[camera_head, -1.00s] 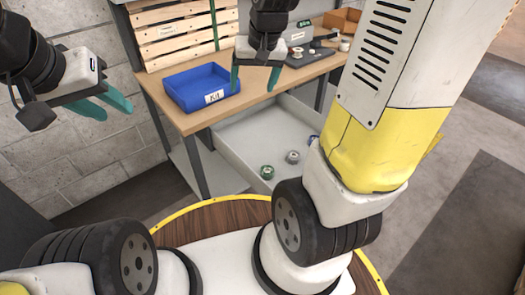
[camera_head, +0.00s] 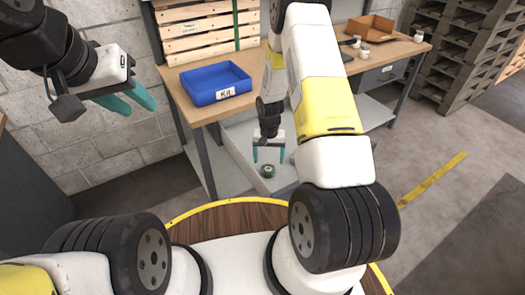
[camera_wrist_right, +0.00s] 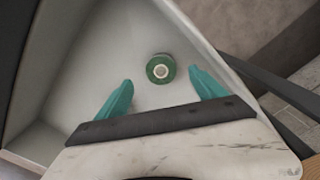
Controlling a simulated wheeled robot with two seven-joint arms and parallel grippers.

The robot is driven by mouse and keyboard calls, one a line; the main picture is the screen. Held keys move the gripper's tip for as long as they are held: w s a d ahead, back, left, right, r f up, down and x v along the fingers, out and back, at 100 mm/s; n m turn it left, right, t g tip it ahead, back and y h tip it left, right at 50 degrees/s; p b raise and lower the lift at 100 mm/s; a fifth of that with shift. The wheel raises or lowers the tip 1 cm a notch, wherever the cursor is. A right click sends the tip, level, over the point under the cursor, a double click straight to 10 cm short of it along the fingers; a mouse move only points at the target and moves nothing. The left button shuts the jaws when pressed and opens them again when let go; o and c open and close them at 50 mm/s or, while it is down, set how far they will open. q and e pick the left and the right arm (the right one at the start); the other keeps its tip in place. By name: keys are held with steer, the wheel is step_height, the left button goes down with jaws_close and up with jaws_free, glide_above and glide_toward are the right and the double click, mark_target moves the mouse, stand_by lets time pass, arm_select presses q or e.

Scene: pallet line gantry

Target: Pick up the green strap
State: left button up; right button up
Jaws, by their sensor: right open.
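The green strap is a small green roll with a pale centre (camera_head: 267,171), lying on the floor of a grey tray under the workbench. It also shows in the right wrist view (camera_wrist_right: 160,68), where it is just beyond the fingertips and between their lines. My right gripper (camera_head: 268,157) points down over the tray, open and empty, close above the roll. In the right wrist view its teal fingers (camera_wrist_right: 160,82) stand apart with nothing between them. My left gripper (camera_head: 139,107) is open and empty, in the air at the upper left, far from the roll.
The grey tray (camera_wrist_right: 60,95) has raised walls around the roll. The workbench (camera_head: 205,112) above holds a blue Kit bin (camera_head: 215,84), a wooden pallet with a green band (camera_head: 205,32) and a brown box (camera_head: 370,27). Stacked pallets (camera_head: 470,50) stand at the right.

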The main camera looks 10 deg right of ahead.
mark_target(268, 169)
steer(key=f, duration=0.6)
steer(key=shift+w+d+f, duration=0.1)
steer(key=shift+w+f, duration=0.1)
steer(key=shift+w, duration=0.2)
steer(key=c, duration=1.6)
